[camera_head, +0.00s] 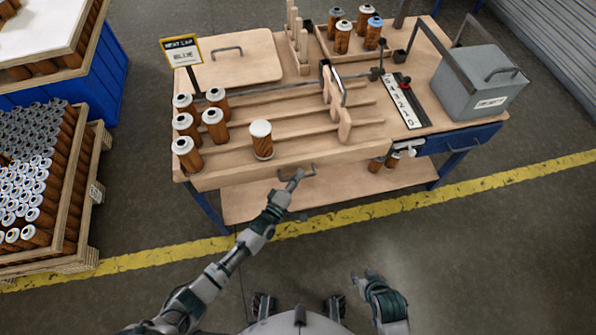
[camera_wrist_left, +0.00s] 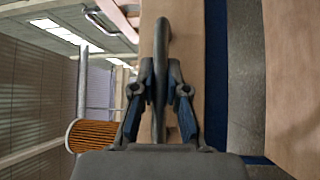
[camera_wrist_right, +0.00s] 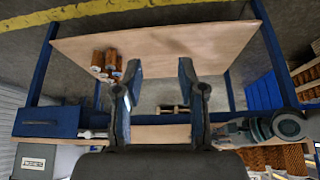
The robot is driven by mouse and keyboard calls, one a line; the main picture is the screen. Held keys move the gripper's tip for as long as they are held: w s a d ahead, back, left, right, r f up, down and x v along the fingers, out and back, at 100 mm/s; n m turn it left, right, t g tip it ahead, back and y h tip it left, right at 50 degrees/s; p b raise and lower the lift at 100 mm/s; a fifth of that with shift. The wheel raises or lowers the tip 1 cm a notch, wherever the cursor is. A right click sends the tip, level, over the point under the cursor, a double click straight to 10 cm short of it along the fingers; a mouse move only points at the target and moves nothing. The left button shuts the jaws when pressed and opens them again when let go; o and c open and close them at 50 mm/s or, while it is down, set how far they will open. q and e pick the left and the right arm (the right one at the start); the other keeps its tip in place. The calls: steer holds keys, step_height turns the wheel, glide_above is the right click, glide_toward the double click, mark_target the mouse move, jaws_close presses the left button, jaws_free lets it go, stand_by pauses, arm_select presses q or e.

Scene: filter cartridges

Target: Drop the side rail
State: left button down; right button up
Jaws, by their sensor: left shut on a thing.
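The side rail (camera_head: 240,169) is the wooden board along the bench's front edge, with a dark bar handle (camera_head: 297,172) on its outer face. It stands raised along the edge, as far as I can tell. My left gripper (camera_head: 297,177) is at this handle. In the left wrist view the handle (camera_wrist_left: 161,50) runs between the two fingers, and the left gripper (camera_wrist_left: 160,95) is shut on it. My right gripper (camera_head: 358,280) hangs empty in front of the bench, well apart from the rail. In the right wrist view the right gripper (camera_wrist_right: 156,70) has its fingers wide apart.
Several orange cartridges with white caps (camera_head: 215,123) stand on the left of the bench, and one (camera_head: 261,140) stands close behind the rail. A grey box (camera_head: 480,85) sits at the right. A lower shelf (camera_head: 340,190) lies under the bench. The floor before it is clear.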

arm_select(q)
steer(key=shift+f, duration=0.5)
steer(key=shift+r, duration=0.15)
arm_select(e)
steer(key=shift+w+a+r+t, duration=0.15)
steer(key=shift+w+r+t, duration=0.25)
steer(key=shift+r, duration=0.25)
arm_select(q)
steer(key=c, duration=1.2)
jaws_free()
steer(key=shift+a, duration=0.1)
steer(key=v, duration=1.2)
